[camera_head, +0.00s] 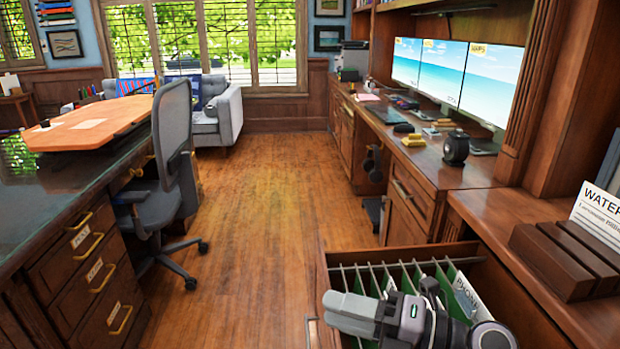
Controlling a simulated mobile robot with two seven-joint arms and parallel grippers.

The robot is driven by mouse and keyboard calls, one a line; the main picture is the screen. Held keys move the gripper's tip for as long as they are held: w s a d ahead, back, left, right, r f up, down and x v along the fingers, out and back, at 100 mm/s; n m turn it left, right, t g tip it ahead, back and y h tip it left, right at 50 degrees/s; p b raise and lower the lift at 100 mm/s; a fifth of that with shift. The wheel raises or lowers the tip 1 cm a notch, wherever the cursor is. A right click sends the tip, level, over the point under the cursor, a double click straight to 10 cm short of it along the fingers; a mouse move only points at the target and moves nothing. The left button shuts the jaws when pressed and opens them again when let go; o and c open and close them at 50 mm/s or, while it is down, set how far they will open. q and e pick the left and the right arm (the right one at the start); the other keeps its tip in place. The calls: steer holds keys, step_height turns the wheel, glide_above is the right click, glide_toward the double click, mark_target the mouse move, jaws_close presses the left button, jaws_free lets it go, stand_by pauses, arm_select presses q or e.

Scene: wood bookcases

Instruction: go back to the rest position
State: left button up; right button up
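My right gripper (345,309) is at the bottom right of the head view, over the open file drawer (322,262), with its fingers pointing left. Its two light grey fingers lie together with no gap showing, and nothing shows between them. My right forearm comes in from the lower right and covers part of the drawer. Green hanging folders (405,274) stand in the drawer, and a white labelled paper (467,296) sticks up at its right. My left gripper is not in view.
A dark desk (60,205) with drawers stands at the left, with a grey office chair (172,150) beside it. The right-hand counter (440,168) holds monitors, a black round device (456,148) and a brown slotted holder (565,258). The wooden floor (265,220) between is clear.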

steer(key=w+d+r+m+t+h, duration=0.2)
steer(key=d+r+m+t+h, duration=0.4)
steer(key=m+t, duration=0.7)
steer(key=s+d+f+m+g+h, duration=0.1)
steer(key=d+f+m+g+h, duration=0.1)
steer(key=d+f+m+h, duration=1)
steer(key=s+d+f+m+g, duration=0.2)
steer(key=s+f+m+g, duration=0.4)
steer(key=s+f+g, duration=0.15)
steer(key=s+a+f+m+g+y, duration=0.1)
steer(key=s+f+g, duration=0.2)
steer(key=s, duration=0.5)
steer(key=s+a+f+g+y, duration=0.1)
steer(key=s+f+g, duration=0.25)
steer(key=s, duration=0.35)
steer(key=w+a+f+t+y, duration=0.2)
steer(key=w+a+f+t, duration=0.2)
steer(key=w+f+t, duration=0.3)
step_height(320, 180, up, 13)
steer(key=d+p, duration=0.1)
steer(key=p, duration=1.2)
steer(key=shift+d+f+p, duration=0.2)
steer(key=shift+d+p, duration=0.05)
steer(key=shift+p, duration=0.15)
